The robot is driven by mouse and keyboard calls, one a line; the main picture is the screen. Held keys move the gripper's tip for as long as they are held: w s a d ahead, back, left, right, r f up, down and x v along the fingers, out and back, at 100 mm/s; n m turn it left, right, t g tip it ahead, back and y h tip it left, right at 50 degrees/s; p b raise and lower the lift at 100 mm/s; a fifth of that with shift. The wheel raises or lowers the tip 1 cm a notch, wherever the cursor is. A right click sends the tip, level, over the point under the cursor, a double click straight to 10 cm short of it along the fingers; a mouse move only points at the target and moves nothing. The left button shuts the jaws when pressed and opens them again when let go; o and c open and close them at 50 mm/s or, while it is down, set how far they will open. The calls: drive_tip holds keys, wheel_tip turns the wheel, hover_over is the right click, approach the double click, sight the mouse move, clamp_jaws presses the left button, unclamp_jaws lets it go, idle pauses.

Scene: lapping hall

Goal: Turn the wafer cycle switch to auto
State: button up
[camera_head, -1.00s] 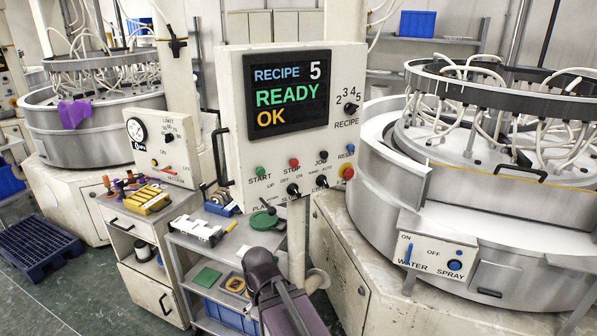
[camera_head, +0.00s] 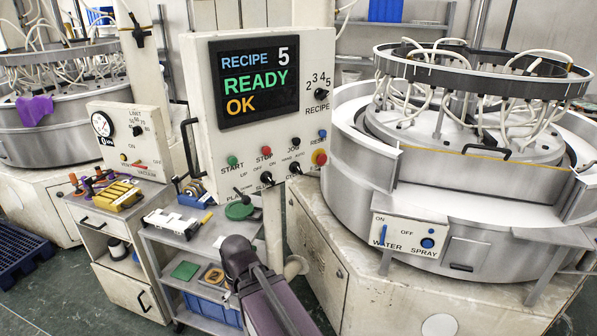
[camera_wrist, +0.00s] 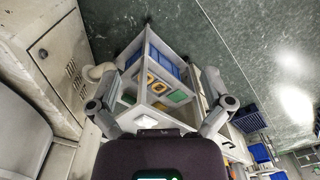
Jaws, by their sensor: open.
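The control panel (camera_head: 200,140) stands left of centre in the head view, its screen reading RECIPE 5, READY, OK. Along its lower edge sit several small black knobs. The right one (camera_head: 295,168), under small lettering that seems to read HAND AUTO, appears to be the cycle switch. Its name is too small to read surely, and I cannot tell where its pointer stands. My gripper (camera_wrist: 160,78) is open and empty in the wrist view, above a grey cart, away from the panel. In the head view my arm rises below the panel; the fingers are not clear there.
A grey cart (camera_head: 190,246) with trays and a blue bin stands below the panel. A large round lapping machine (camera_head: 350,190) fills the right side. A vacuum box (camera_head: 130,145) and a drawer cabinet (camera_head: 105,218) are left. A panel handle (camera_head: 187,148) sticks out at the left.

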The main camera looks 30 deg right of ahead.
drive_tip(key=w+d+m+t+y+b, duration=0.15)
drive_tip(key=w+d+t+y, duration=0.25)
drive_tip(key=w, duration=0.6)
drive_tip(key=m+t+h+b, duration=0.3)
drive_tip(key=m+t+b, duration=0.2)
drive_tip(key=m+t, duration=0.7)
approach(300, 171)
drive_tip(key=s+f+n+t, duration=0.1)
drive_tip(key=s+n+t, duration=0.1)
drive_tip(key=s+n, duration=0.1)
drive_tip(key=shift+s+d+f+m, duration=0.1)
drive_tip(key=shift+d+f+m, duration=0.05)
drive_tip(key=shift+d+m, duration=0.1)
drive_tip(key=w, duration=0.4)
drive_tip(key=w+a, duration=0.1)
drive_tip(key=w, duration=0.8)
drive_tip(key=shift+w+a, duration=0.25)
drive_tip(key=shift+w, duration=0.15)
drive_tip(key=c, duration=1)
